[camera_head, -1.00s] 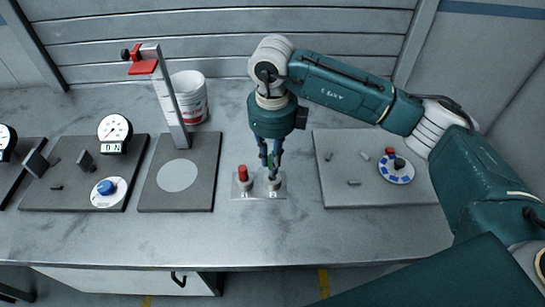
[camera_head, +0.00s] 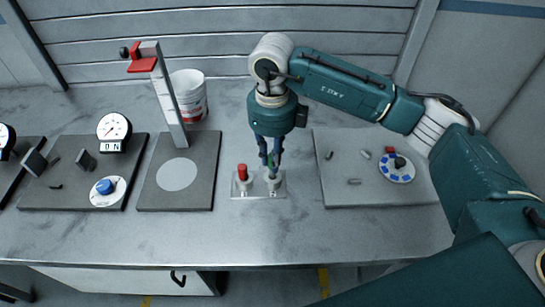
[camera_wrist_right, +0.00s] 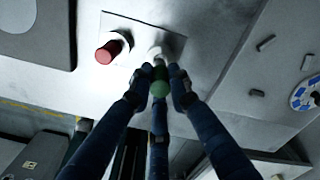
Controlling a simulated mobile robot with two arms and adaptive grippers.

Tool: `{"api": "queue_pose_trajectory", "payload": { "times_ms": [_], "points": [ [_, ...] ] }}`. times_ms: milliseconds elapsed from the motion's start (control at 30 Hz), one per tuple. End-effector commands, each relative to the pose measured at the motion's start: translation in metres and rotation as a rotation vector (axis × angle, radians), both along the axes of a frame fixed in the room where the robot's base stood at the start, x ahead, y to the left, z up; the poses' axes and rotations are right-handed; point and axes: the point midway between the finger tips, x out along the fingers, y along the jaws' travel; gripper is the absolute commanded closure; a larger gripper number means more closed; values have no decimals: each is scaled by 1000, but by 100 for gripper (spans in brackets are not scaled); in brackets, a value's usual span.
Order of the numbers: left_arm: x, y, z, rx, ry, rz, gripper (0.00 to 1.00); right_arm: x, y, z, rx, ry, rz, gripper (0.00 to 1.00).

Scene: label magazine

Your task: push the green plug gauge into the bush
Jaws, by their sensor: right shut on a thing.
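The green plug gauge (camera_wrist_right: 160,84) is held upright between the blue fingers of my right gripper (camera_head: 271,169), which is shut on it. In the wrist view its lower end meets or sits just above a pale metal bush (camera_wrist_right: 155,52); I cannot tell how far in it is. The bush (camera_head: 273,184) stands at the right of a small metal plate (camera_head: 258,194), directly under the fingers. In the head view the fingers mostly hide the green gauge. A red plug gauge (camera_head: 242,170) stands in the left bush and also shows in the wrist view (camera_wrist_right: 106,53). My left gripper is out of view.
Left of the plate are a grey stand base (camera_head: 178,200) with an upright post and a dial gauge (camera_head: 114,128). Right is a grey board (camera_head: 335,190) with small pins and a blue-and-white dial (camera_head: 397,168). A white bucket (camera_head: 189,97) stands behind.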

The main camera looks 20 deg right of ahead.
Motion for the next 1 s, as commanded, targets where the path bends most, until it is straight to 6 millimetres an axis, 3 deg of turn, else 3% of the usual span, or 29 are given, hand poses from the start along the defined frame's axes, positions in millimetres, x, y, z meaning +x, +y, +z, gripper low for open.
{"api": "queue_pose_trajectory", "payload": {
  "times_ms": [1000],
  "points": [
    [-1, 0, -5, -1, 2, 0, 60, 0, 0, 0, 0, -1, 0, 100]
  ]
}}
